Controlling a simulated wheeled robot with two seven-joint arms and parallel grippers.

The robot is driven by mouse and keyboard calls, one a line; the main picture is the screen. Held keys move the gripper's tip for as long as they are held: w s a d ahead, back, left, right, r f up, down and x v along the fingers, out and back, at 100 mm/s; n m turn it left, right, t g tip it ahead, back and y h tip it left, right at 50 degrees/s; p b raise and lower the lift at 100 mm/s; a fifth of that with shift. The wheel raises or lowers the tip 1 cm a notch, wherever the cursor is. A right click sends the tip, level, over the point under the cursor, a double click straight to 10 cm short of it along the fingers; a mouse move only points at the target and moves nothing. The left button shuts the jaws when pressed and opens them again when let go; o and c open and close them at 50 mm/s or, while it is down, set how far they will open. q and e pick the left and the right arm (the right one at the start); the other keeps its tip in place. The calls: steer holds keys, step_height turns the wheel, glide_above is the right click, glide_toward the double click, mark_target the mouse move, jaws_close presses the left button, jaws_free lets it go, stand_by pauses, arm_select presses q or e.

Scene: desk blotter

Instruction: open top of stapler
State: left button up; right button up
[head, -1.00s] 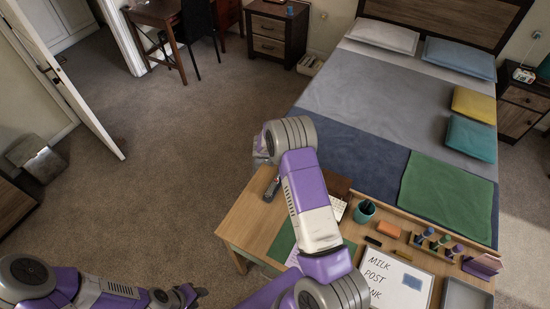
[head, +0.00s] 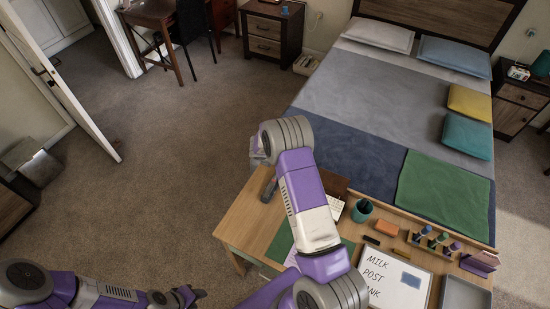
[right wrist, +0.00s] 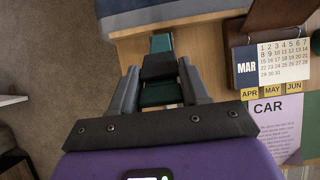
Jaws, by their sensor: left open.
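The stapler (right wrist: 160,66), dark with teal-green parts, lies on the wooden desk (head: 240,222) near its left edge in the right wrist view. My right gripper (right wrist: 158,76) is over it, with one finger on each side. The fingers are apart, and narrow gaps seem to show beside the stapler; contact is unclear. My left gripper (head: 186,296) is open and empty at the bottom left, over the floor and away from the desk.
A calendar (right wrist: 272,62) stands right of the stapler. A teal cup (head: 362,210), an orange block (head: 387,227), a row of small bottles (head: 436,240), a whiteboard (head: 398,279) and a grey tray (head: 465,294) occupy the desk's right. A bed (head: 405,110) stands behind the desk.

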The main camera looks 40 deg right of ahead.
steer(key=o, duration=0.4)
steer(key=shift+c, duration=0.2)
steer(key=v, duration=0.7)
steer(key=shift+r, duration=0.35)
steer(key=shift+s+a+f, duration=0.1)
steer(key=shift+a, duration=0.1)
